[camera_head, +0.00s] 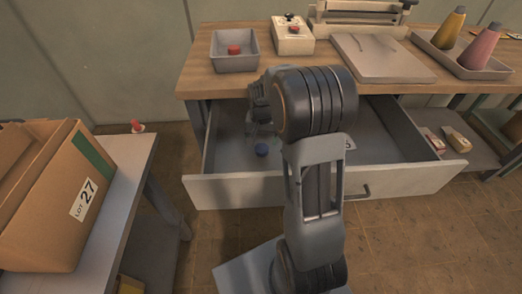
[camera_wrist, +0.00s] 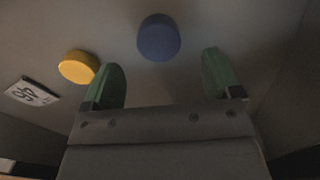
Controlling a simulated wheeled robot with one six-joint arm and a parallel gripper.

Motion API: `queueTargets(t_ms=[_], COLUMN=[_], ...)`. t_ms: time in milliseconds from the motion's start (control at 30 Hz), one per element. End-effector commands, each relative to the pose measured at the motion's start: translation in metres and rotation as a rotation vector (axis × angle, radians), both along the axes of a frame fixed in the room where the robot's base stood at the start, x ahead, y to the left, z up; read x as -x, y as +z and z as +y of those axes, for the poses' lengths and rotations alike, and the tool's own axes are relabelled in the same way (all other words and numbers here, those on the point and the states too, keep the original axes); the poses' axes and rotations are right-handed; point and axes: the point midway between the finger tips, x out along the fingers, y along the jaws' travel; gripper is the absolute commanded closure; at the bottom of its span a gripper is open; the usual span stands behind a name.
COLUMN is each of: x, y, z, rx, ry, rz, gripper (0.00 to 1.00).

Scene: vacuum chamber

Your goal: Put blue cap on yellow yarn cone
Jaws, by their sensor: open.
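The blue cap (camera_head: 262,150) lies on the floor of the open drawer, left of my arm. In the wrist view the blue cap (camera_wrist: 159,37) is ahead of my gripper (camera_wrist: 164,80), roughly centred between the two green fingers. The fingers are open with nothing between them. In the head view my gripper (camera_head: 258,128) reaches down into the drawer and is partly hidden by my arm. The yellow yarn cone (camera_head: 449,28) stands upright in a grey tray at the table's right, beside a pink cone (camera_head: 479,48).
A yellow cap (camera_wrist: 78,67) lies near the left finger in the wrist view. The open drawer (camera_head: 240,192) has raised walls. On the table are a grey bin (camera_head: 234,63) with a red cap and a flat grey plate (camera_head: 382,60). A cardboard box (camera_head: 45,200) stands at left.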

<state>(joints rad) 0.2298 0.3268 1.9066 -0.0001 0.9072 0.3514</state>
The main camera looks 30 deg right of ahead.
Motion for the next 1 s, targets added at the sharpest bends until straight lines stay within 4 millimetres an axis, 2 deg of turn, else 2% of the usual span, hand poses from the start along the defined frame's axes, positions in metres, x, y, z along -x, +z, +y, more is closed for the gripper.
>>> queueTargets(t_ms=[300,567,1000], x=[0.001,0.001,0.000], y=[-0.043,-0.045,-0.045], z=[-0.001,-0.001,-0.001], rx=[-0.001,-0.001,-0.001], ry=[0.000,0.000,0.000], rz=[0.003,0.001,0.001], gripper=[0.16,0.16,0.58])
